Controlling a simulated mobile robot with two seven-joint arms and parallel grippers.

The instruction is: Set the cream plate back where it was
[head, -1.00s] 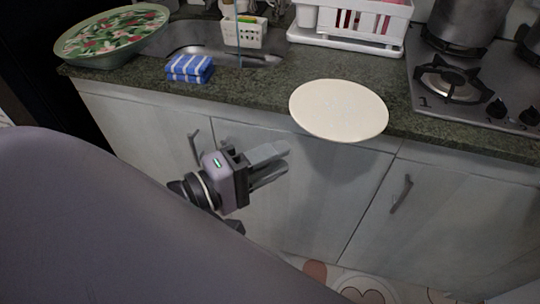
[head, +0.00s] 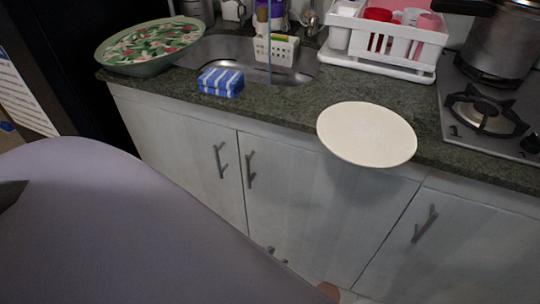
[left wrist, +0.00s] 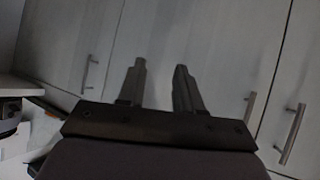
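The cream plate (head: 367,134) is a flat round plate at the counter's front edge, right of the sink. Its near part overhangs the cabinet doors, and no gripper touches it. My left gripper (left wrist: 161,68) shows in the left wrist view with its two fingers apart and nothing between them. It faces the pale cabinet doors. In the head view my large grey arm link fills the lower left and hides most or all of this gripper. My right gripper is not in view.
A blue-striped sponge (head: 221,82) lies before the sink (head: 208,51). A large patterned bowl (head: 147,66) stands at the left. A white dish rack (head: 376,64) is behind the plate. A stove (head: 487,117) with a pot (head: 497,47) is at the right. Cabinet handles (head: 425,224) stick out below the counter.

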